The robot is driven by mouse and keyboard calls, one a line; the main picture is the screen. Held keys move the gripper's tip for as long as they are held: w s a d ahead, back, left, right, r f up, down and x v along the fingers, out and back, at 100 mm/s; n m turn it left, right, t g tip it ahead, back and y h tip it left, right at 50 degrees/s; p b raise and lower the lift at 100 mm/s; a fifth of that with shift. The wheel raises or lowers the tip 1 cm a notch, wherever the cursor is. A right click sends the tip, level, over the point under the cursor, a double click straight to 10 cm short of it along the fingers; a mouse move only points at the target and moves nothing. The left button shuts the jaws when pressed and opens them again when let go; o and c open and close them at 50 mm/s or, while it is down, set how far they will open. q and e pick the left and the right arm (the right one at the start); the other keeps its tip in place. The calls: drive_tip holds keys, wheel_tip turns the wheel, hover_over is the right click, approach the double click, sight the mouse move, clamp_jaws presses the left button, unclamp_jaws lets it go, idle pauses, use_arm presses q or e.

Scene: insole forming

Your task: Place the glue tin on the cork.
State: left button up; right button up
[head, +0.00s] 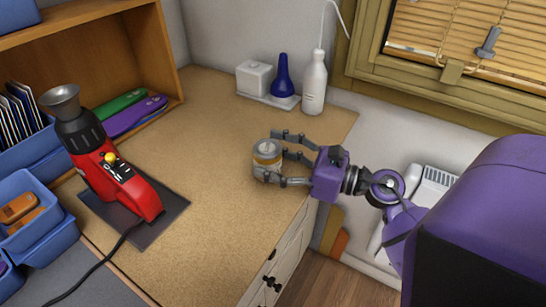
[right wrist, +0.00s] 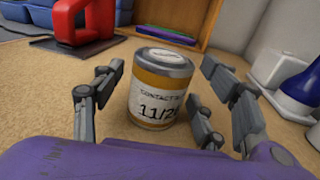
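The glue tin (head: 266,160) is a small amber tin with a grey lid and a white label. It stands upright on the tan cork worktop (head: 215,215), near its right edge. In the right wrist view the tin (right wrist: 160,90) sits between the fingers, and its label reads "CONTACT" and "11/2". My right gripper (head: 273,157) reaches in from the right with its fingers on both sides of the tin. Gaps show between the fingers and the tin in the wrist view, so it is open around it. My left gripper is not in view.
A red machine (head: 112,180) with a funnel stands on a dark mat at the left. A white bottle (head: 315,83), a blue bottle (head: 283,78) and a white box (head: 254,78) stand at the back. Blue bins (head: 30,225) are far left. The cork's middle is clear.

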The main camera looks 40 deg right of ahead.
drive_tip(key=b+v, duration=0.2)
drive_tip(key=v, duration=1)
drive_tip(key=shift+b, duration=0.3)
